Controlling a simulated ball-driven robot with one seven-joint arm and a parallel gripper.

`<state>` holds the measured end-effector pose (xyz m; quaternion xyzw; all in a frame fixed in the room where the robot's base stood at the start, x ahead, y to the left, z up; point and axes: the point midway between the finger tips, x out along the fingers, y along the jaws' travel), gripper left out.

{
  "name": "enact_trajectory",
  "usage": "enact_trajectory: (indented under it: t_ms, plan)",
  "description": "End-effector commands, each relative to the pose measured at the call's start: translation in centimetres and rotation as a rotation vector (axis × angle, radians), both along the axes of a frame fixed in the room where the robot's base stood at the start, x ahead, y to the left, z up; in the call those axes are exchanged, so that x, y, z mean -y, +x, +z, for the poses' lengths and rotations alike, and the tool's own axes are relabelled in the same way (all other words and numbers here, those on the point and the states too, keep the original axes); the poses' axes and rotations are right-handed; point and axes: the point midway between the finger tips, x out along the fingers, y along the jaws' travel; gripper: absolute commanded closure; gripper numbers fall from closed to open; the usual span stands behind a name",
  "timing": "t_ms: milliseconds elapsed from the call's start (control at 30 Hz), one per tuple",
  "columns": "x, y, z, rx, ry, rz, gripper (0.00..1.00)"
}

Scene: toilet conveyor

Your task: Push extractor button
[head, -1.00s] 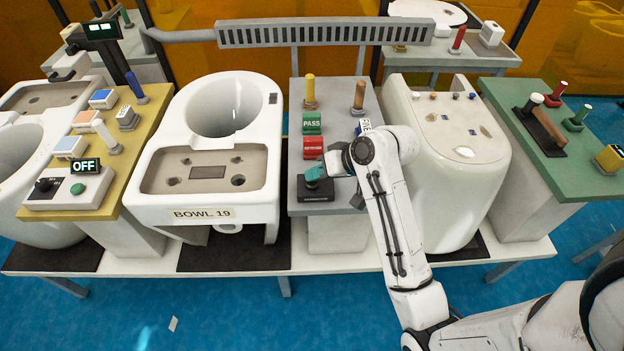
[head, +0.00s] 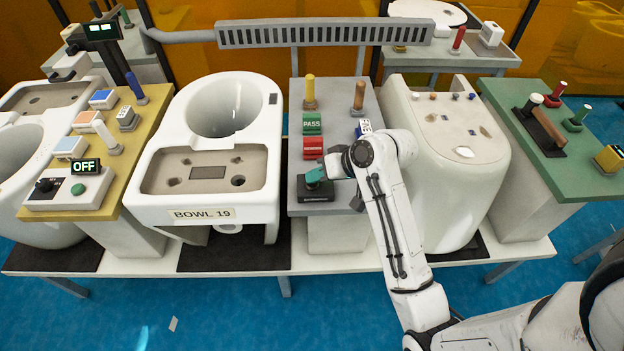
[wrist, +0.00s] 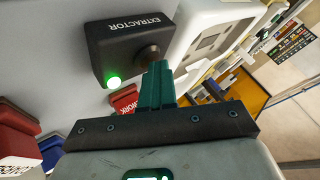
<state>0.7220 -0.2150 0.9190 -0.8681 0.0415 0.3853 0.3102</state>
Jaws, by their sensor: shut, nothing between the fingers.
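The extractor box (wrist: 122,36) is dark, with EXTRACTOR lettering. It carries a lit green lamp (wrist: 113,83) and a round dark brownish button (wrist: 149,54). In the head view the box (head: 316,196) sits at the front edge of the grey stand. My gripper (head: 314,176) is over the box, its teal fingers shut and empty. In the wrist view my gripper's fingertips (wrist: 157,66) overlap the lower edge of the button and partly hide it. They are at or very near the button; contact cannot be told for sure.
Red (head: 313,147) and green PASS (head: 312,123) blocks stand behind the box on the grey stand (head: 337,97). BOWL 19 (head: 160,180) is to the left, another white toilet piece (head: 450,170) to the right. An OFF panel (head: 60,192) lies further left.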

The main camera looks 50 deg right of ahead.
Motion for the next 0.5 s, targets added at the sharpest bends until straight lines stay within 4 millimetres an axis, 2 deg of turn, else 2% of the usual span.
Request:
enact_trajectory:
  t_ms: [500]
  plan:
    - [-0.17,-0.13,0.07,-0.009,0.005,0.002,1.00]
